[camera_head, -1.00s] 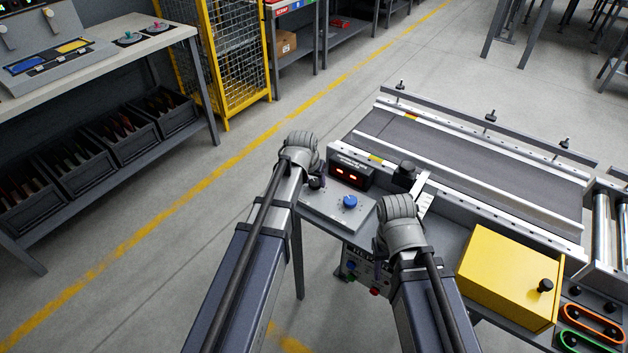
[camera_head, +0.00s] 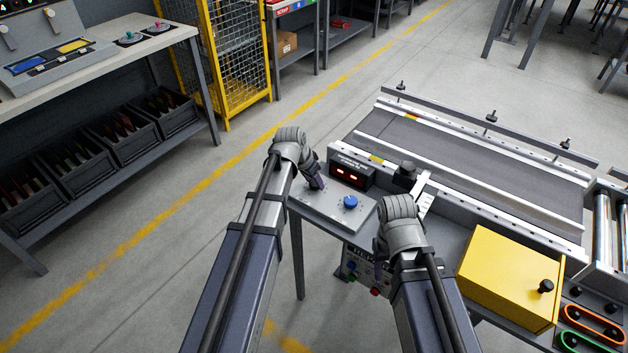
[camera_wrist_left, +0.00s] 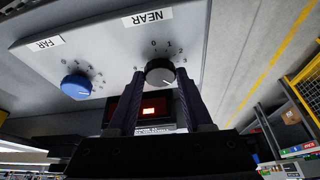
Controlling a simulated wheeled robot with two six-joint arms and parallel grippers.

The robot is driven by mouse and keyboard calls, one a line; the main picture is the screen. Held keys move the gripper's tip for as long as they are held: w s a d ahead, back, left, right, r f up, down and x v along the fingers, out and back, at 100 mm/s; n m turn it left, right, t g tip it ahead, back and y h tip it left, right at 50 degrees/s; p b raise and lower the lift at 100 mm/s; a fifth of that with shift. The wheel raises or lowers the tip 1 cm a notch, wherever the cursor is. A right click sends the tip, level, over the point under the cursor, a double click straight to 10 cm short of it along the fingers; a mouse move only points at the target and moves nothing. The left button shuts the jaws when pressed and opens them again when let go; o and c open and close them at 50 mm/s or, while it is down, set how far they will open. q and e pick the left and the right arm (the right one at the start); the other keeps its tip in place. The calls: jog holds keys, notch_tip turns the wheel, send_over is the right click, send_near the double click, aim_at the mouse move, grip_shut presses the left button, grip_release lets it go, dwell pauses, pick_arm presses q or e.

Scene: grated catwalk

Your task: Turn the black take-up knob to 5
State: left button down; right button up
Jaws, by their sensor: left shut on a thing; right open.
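The black knob (camera_wrist_left: 160,72) sits below the "NEAR" label on the grey panel in the left wrist view. My left gripper (camera_wrist_left: 162,85) is shut on it, with one finger on each side. A pale pointer line shows on the knob. Nearby 0 and 1 marks are visible, but the fingers cover part of the scale, so I cannot read the setting. In the head view my left gripper (camera_head: 316,182) is at the panel's left end and hides the knob. My right gripper (camera_head: 384,268) is open below its wrist, in front of the bench, and mostly hidden.
A blue knob (camera_head: 350,202), labelled "FAR" in the wrist view, stands on the same panel (camera_head: 325,209). A display (camera_head: 351,172) with red digits is behind it. A conveyor belt (camera_head: 440,146) lies beyond, and a yellow box (camera_head: 508,275) stands at right.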

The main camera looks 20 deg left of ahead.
pick_arm(q)
jog(key=shift+m+g, duration=0.3)
jog(key=shift+m, duration=0.5)
jog(key=shift+h, duration=0.3)
jog(key=shift+c, duration=1.6)
grip_release()
jog(key=shift+a, duration=0.1)
jog(key=p+v, duration=0.7)
jog(key=v, duration=0.1)
jog(key=shift+f, duration=0.1)
